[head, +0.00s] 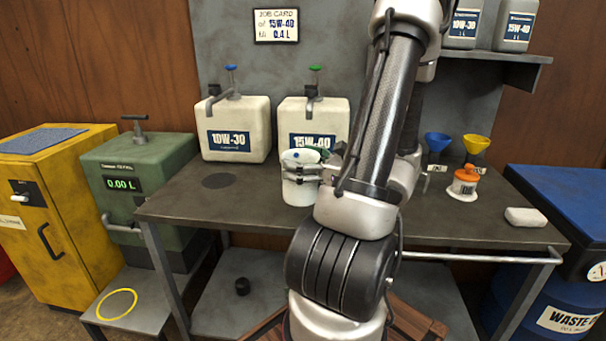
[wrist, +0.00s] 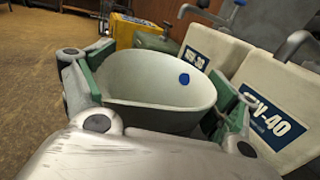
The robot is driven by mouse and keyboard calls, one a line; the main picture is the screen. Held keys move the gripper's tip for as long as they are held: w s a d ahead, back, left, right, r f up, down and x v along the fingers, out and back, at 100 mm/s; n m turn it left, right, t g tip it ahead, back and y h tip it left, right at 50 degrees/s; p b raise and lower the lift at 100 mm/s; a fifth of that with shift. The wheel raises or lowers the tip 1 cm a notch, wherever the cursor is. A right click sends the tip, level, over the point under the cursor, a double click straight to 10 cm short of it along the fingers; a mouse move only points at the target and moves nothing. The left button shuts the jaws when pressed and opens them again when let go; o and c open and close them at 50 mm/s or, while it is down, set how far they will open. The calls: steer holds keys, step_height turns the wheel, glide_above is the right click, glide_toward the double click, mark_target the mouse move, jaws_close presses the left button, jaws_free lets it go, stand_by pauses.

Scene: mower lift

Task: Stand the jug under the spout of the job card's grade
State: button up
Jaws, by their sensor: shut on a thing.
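The white jug (head: 297,191) is upright in front of the 15W-40 container (head: 337,112); its open mouth (wrist: 150,75) fills the middle of the wrist view, with a blue spot inside. My gripper (head: 318,171) is shut on the jug, with green-padded fingers on either side (wrist: 158,97). I cannot tell whether the jug's base touches the bench. The job card (head: 276,25) reads 15W-40 and 0.4 L. The 15W-40 container has a green-topped tap (head: 314,80). The 10W-30 container (head: 233,128) at left has a blue-topped tap (head: 231,78).
Blue (head: 437,142) and yellow (head: 476,144) funnels, an orange-topped pot (head: 465,181) and a white block (head: 525,217) are at right. A green unit (head: 140,168) reads 0.00 L.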

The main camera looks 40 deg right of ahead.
steer(key=w+d, duration=1.2)
steer(key=d, duration=0.2)
step_height(320, 180, down, 7)
steer(key=shift+d, duration=0.2)
steer(key=shift+w, duration=0.1)
steer(key=shift+f, duration=0.2)
steer(key=o, duration=1)
